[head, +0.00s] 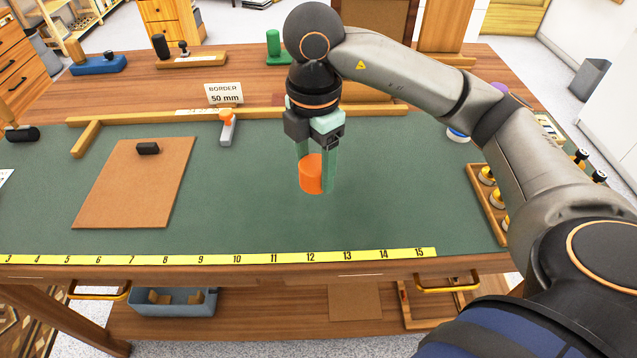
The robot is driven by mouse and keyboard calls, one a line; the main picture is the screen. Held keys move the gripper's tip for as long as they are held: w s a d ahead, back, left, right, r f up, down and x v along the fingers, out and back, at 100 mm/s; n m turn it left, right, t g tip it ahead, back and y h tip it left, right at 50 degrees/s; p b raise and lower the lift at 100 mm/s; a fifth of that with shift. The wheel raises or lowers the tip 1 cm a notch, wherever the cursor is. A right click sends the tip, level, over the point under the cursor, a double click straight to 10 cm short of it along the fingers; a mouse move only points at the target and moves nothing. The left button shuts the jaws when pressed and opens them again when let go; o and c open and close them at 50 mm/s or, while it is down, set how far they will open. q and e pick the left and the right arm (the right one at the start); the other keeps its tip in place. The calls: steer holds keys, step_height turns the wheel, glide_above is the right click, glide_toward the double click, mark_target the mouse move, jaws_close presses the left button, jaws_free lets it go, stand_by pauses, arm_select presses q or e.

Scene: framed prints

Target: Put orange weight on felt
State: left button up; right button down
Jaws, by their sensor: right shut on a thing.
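The orange weight (311,174) is a short upright cylinder near the middle of the bench in the head view. My right gripper (317,168) points down from above and is shut on it, with pale green fingers at its sides. The weight is over the green bench covering (250,215), which looks like felt; I cannot tell whether its base touches or hangs just above. A flat brown board (130,190) lies on the green to the left, with a small black block (148,149) on it. My left gripper is not in view.
A wooden fence (370,111) runs behind, with an orange-topped grey clamp (227,130) and a "BORDER 50 mm" card (224,93). A yellow ruler strip (220,259) lines the front edge. A wooden tray (478,195) of weights stands right. The green between board and weight is clear.

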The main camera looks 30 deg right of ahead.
glide_above(320, 197)
steer(key=f, duration=0.4)
steer(key=shift+s+a+f, duration=0.1)
steer(key=shift+s+a, duration=0.05)
steer(key=shift+a, duration=0.1)
steer(key=f, duration=0.3)
steer(key=shift+w+d, duration=0.2)
steer(key=shift+d, duration=0.1)
steer(key=shift+f, duration=0.4)
steer(key=shift+f, duration=0.15)
steer(key=shift+c, duration=0.6)
jaws_free()
step_height(320, 197, up, 12)
steer(key=p, duration=0.1)
